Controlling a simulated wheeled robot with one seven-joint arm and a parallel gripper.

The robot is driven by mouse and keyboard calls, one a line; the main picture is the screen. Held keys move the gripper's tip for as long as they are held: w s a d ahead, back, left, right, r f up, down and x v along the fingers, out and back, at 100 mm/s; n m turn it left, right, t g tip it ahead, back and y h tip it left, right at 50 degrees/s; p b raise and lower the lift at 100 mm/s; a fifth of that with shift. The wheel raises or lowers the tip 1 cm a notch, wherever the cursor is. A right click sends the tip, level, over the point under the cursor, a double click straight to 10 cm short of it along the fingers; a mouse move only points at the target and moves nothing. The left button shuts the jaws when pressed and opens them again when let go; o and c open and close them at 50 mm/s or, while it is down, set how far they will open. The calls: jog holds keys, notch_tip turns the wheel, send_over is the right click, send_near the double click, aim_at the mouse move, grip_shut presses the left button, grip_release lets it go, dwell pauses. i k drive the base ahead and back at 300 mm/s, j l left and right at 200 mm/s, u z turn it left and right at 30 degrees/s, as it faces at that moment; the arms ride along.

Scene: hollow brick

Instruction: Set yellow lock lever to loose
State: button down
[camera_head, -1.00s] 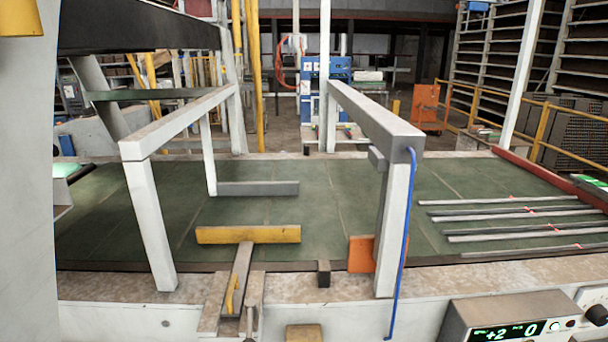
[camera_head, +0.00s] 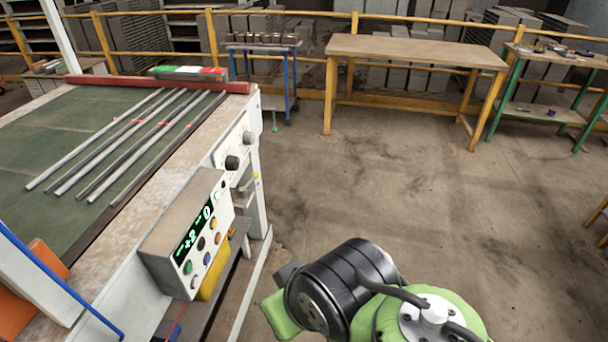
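The yellow lock lever is out of view now. The machine's green bed (camera_head: 50,150) fills the left side, with its white front frame (camera_head: 135,285) below it. An orange block (camera_head: 48,258) and a white post beside a blue cable stand at the bottom left. Part of my arm, black and light green, shows at the bottom centre, over the floor to the right of the machine. My gripper's fingers are not in view.
A control box (camera_head: 190,240) with a green display and coloured buttons juts from the machine's front. Several grey rods (camera_head: 130,140) lie on the bed. A wooden table (camera_head: 415,50), a blue-legged cart (camera_head: 263,80) and a green-legged bench (camera_head: 560,65) stand behind. The concrete floor (camera_head: 400,180) between is clear.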

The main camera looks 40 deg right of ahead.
aim_at(255, 175)
jog(key=z, duration=0.5)
jog(key=i+l+u, duration=0.3)
jog(key=u, duration=0.2)
jog(key=i+l+u, duration=0.15)
jog(key=l+u, duration=0.35)
jog(key=i+l+u, duration=0.1)
jog(key=l+u, duration=0.35)
jog(key=l, duration=0.15)
jog(key=l+u, duration=0.5)
jog(key=k+l+u, duration=0.1)
jog(key=l+u, duration=0.4)
jog(key=l, duration=0.1)
